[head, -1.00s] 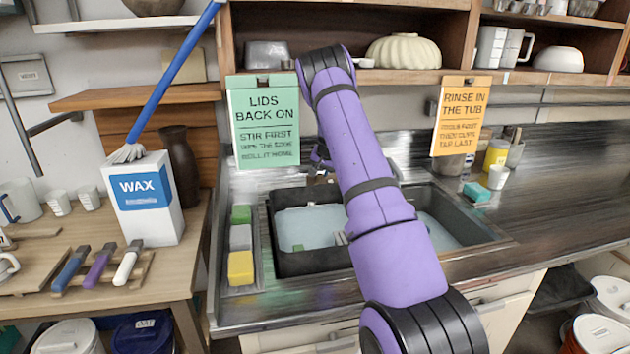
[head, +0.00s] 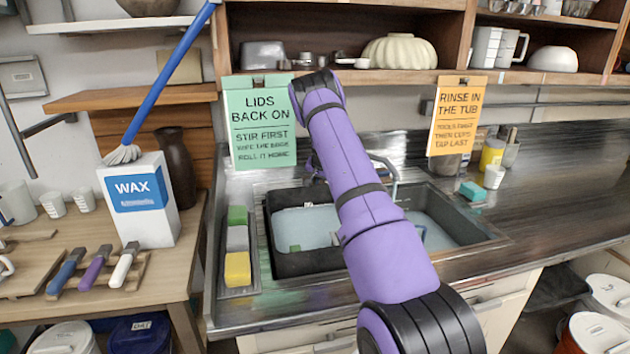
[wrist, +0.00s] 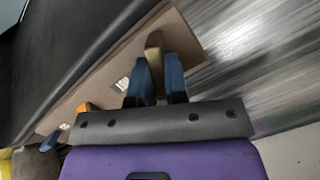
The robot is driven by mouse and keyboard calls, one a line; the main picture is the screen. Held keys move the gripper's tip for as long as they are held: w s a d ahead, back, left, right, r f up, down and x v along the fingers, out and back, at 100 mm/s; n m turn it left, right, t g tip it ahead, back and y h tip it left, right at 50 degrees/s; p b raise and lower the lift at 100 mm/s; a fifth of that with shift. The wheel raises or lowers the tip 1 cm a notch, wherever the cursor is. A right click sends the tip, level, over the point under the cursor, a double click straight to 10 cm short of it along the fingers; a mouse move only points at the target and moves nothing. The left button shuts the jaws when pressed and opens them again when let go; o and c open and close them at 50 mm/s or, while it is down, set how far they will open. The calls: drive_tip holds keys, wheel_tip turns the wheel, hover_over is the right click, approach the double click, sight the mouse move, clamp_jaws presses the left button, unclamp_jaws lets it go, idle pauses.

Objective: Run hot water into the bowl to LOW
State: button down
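The sink has two bowls. The left bowl holds a dark tub (head: 285,265) with pale water in it; the right bowl (head: 468,203) also shows pale water, partly behind my arm. A curved metal spout (head: 388,168) rises just right of my arm. In the wrist view, the blue fingers of my gripper (wrist: 157,78) stand close together with a brass-tan handle (wrist: 154,48) between them, over a beige strip (wrist: 190,35). They look closed on it. An orange piece (wrist: 84,107) is farther along the strip. My gripper is hidden in the head view. No LOW mark is readable.
A sponge tray (head: 240,288) lies left of the sink. A green LIDS BACK ON sign (head: 258,120) and an orange RINSE IN THE TUB sign (head: 460,115) hang behind. A WAX box (head: 142,205) stands on the left table. The right counter (head: 560,180) is mostly clear.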

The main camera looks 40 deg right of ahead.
drive_tip(key=shift+m+t, duration=0.3)
drive_tip(key=shift+m, duration=1.2)
drive_tip(key=c, duration=1.1)
unclamp_jaws()
drive_tip(key=shift+c, duration=0.2)
drive_tip(key=shift+s, duration=0.1)
drive_tip(key=v, duration=1)
drive_tip(key=shift+r, duration=0.35)
drive_tip(key=shift+s+d, duration=0.1)
drive_tip(key=shift+s, duration=0.05)
